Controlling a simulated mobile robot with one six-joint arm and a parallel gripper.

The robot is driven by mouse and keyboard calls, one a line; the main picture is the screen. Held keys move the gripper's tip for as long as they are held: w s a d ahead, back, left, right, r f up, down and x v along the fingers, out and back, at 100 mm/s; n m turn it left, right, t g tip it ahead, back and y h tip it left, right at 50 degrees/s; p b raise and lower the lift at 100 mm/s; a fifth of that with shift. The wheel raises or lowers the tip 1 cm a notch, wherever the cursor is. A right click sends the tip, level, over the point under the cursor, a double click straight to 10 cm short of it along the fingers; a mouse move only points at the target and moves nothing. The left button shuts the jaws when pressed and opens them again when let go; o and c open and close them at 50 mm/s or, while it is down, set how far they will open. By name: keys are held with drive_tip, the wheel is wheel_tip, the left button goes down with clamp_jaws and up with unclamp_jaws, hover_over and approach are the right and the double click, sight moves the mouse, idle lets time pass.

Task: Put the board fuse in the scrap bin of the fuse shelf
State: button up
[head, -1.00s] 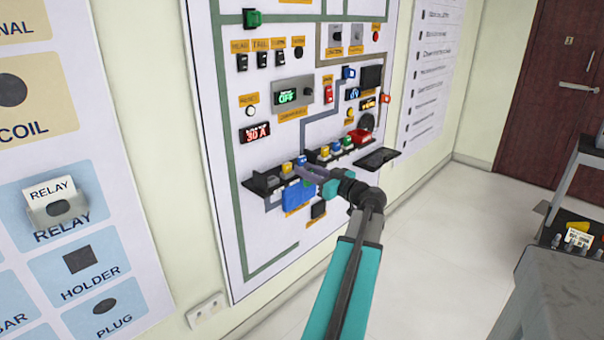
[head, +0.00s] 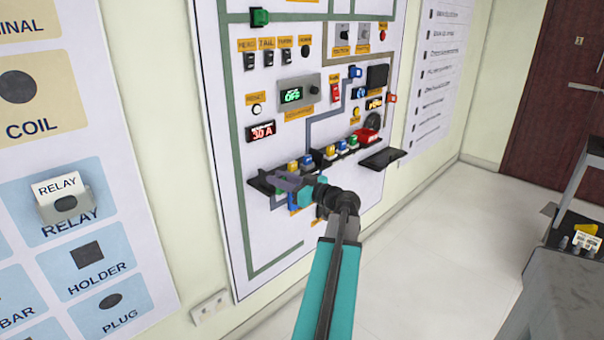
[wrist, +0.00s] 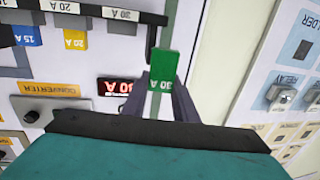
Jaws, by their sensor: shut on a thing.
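The board fuse (wrist: 163,72) is a green block marked 30 A. In the wrist view it sits between the two fingers of my gripper (wrist: 162,95), which is shut on it. In the head view my gripper (head: 276,181) is at the left end of the fuse shelf (head: 260,183); I cannot make out the fuse there. The dark shelf, on the wall panel, carries blue, yellow and green fuses (head: 306,160). In the wrist view, the shelf edge (wrist: 95,12) crosses the top left, beyond the fuse. I cannot tell which part is the scrap bin.
A red object (head: 367,134) sits near the shelf's right part, with a black tray (head: 382,158) below it. A red 30 A display (head: 262,131) is above the shelf. A grey bench (head: 565,285) stands at lower right. The floor between is clear.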

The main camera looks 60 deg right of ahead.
drive_tip(key=w+a+f+n+g+y, duration=0.1)
drive_tip(key=w+a+f+n+y, duration=0.3)
drive_tip(key=w+a, duration=0.9)
drive_tip(key=w+a+f+n+y, duration=0.2)
drive_tip(key=w+a+f+y, duration=0.35)
drive_tip(key=a, duration=1.05)
drive_tip(key=w+a+f+n+g+y, duration=0.1)
drive_tip(key=w+a+n+g+y, duration=0.1)
drive_tip(key=a, duration=0.9)
drive_tip(key=w+a+f+n+g+y, duration=0.1)
drive_tip(key=a+n+g+y, duration=0.1)
drive_tip(key=a, duration=0.9)
drive_tip(key=w+a+f+n+g+y, duration=0.2)
drive_tip(key=a+y, duration=0.2)
drive_tip(key=a, duration=0.7)
drive_tip(key=shift+w+a+n, duration=0.2)
drive_tip(key=shift+w+n, duration=0.15)
drive_tip(key=shift+n, duration=0.05)
